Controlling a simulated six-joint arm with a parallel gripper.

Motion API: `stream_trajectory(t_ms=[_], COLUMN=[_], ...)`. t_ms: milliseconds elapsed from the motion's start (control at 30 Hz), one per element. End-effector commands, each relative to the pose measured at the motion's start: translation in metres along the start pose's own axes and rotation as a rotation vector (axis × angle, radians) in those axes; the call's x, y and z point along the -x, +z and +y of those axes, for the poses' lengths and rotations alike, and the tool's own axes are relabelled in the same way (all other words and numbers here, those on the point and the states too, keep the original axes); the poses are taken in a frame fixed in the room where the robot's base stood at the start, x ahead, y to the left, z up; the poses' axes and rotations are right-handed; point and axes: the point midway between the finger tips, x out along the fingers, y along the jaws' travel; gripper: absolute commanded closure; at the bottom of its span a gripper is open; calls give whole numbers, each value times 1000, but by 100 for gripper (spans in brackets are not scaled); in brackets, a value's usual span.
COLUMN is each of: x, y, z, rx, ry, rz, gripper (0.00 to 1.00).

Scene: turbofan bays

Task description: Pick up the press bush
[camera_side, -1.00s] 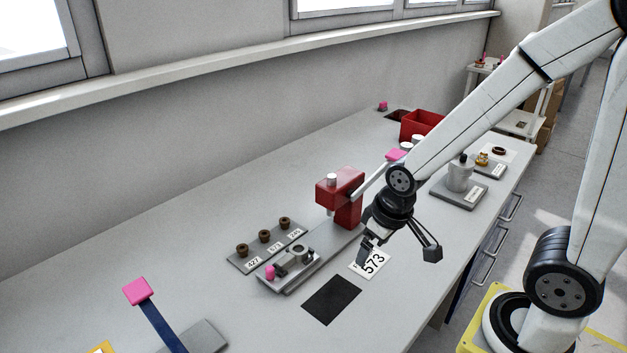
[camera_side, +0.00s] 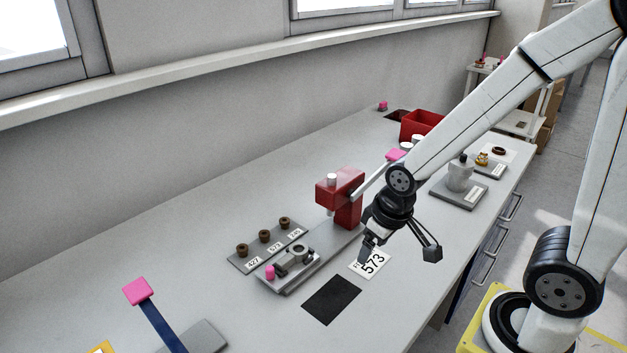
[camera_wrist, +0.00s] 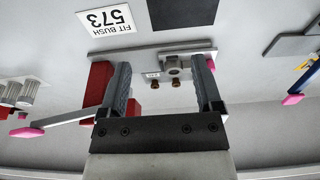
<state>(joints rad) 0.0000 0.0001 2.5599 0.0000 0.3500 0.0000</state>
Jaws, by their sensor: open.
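Three brown bushes stand upright in a row on a grey label plate (camera_side: 236,262), marked 427 for the left bush (camera_side: 242,250), 573 for the middle bush (camera_side: 264,236) and what looks like 248 for the right bush (camera_side: 284,223). A white card (camera_side: 371,263) reads "FIT BUSH 573". My gripper (camera_side: 400,250) is open and empty above the bench near the card, to the right of the bushes and apart from them. In the wrist view my gripper (camera_wrist: 161,68) shows its fingers spread, with two brown bushes (camera_wrist: 154,84) visible between them; any third is hidden.
A red press (camera_side: 341,198) with a long lever and a grey base (camera_side: 318,262) stands between the bushes and my gripper. A black mat (camera_side: 331,299) lies in front. A pink-topped blue lever (camera_side: 160,318) is at front left. A red bin (camera_side: 420,123) is far back.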

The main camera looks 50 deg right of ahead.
Motion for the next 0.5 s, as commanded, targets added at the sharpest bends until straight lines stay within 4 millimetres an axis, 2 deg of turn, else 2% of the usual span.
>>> stream_trajectory(t_ms=[333, 500], x=[0, -2], y=[-3, -18], z=[0, -1], rx=[8, 56], ry=[0, -1], rz=[-1, -9], gripper=[16, 16])
